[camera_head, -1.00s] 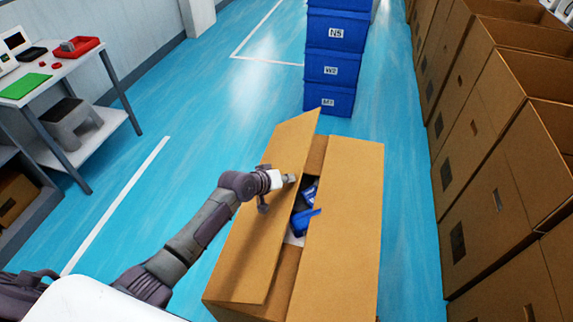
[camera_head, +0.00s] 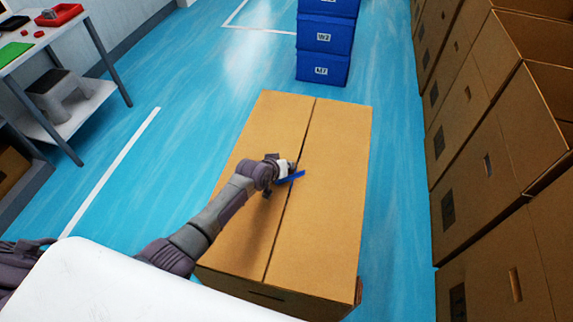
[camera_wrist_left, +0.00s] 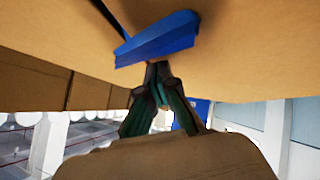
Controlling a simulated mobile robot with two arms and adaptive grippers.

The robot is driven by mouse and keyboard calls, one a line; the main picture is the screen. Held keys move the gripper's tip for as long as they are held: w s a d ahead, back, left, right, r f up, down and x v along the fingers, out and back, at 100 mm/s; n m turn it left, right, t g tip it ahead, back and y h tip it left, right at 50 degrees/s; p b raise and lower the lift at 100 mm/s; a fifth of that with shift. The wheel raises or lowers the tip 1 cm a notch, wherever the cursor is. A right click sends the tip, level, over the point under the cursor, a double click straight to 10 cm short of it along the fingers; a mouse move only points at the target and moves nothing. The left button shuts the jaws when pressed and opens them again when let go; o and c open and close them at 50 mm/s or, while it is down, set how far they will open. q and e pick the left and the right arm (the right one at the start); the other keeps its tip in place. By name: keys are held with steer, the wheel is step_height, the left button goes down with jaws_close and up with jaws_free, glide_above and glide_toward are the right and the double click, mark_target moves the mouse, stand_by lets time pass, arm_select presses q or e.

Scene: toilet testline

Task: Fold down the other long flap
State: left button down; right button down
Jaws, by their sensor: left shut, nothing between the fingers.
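The cardboard box (camera_head: 275,290) stands on the floor with its long flaps down over the top. The left long flap (camera_head: 262,130) lies nearly flat, and the right long flap (camera_head: 325,190) lies flat beside it. A narrow dark seam runs between them. A blue object (camera_head: 292,177) pokes out at the seam; it also shows in the left wrist view (camera_wrist_left: 158,40), just beyond the fingertips. My left gripper (camera_head: 290,167) is shut and empty, low over the left flap by the seam. Its closed fingers show in the left wrist view (camera_wrist_left: 157,72). Contact with the flap cannot be told. My right gripper is not in view.
Stacked blue crates (camera_head: 322,50) stand behind the box. A row of open cardboard boxes (camera_head: 490,150) lines the right side. Blue floor lies clear around the box.

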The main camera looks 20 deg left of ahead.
arm_select(q)
steer(key=shift+s+f, duration=0.2)
steer(key=shift+f, duration=0.15)
steer(key=shift+s+f, duration=0.1)
steer(key=shift+d+r+p, duration=0.1)
steer(key=shift+r+p, duration=0.45)
steer(key=r+p, duration=0.3)
steer(key=shift+w+r, duration=0.3)
steer(key=shift+w, duration=0.05)
steer(key=d+v, duration=0.2)
steer(key=v, duration=0.8)
steer(key=shift+d+r, duration=0.2)
steer(key=shift+r, duration=0.1)
